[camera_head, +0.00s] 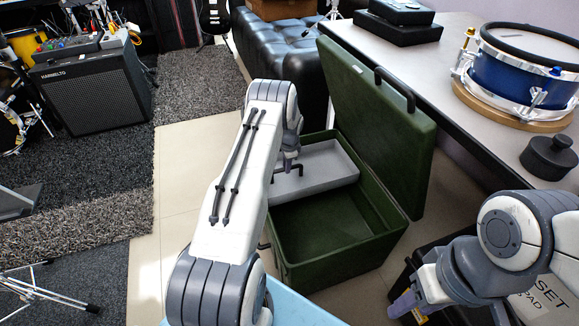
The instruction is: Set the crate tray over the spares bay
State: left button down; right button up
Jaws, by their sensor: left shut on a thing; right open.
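The dark green crate (380,245) stands open on the floor, its lid (385,125) raised on the right side. The grey crate tray (325,180) is at the crate's far end, level and near the rim. My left gripper (294,170) is shut on the tray's left edge; my own arm hides part of it. I cannot tell whether the tray rests on the crate or hangs just above it. The near part of the crate is open and looks empty. My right gripper (404,304) is open and empty, low at the right, apart from the crate.
A grey table (455,85) on the right holds a blue drum (525,75), a black round pad (548,155) and black cases (400,20). A black padded bench (285,60) is behind the crate.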

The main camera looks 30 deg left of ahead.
pick_arm(q)
jog(key=c, duration=0.8)
grip_release()
jog(key=shift+o, duration=0.2)
notch_tip(320, 180, up, 10)
jog(key=s+d+p, duration=0.1)
jog(key=p, duration=0.3)
jog(key=shift+d+r+p, duration=0.15)
jog(key=shift+d+p, duration=0.15)
jog(key=shift+d, duration=0.05)
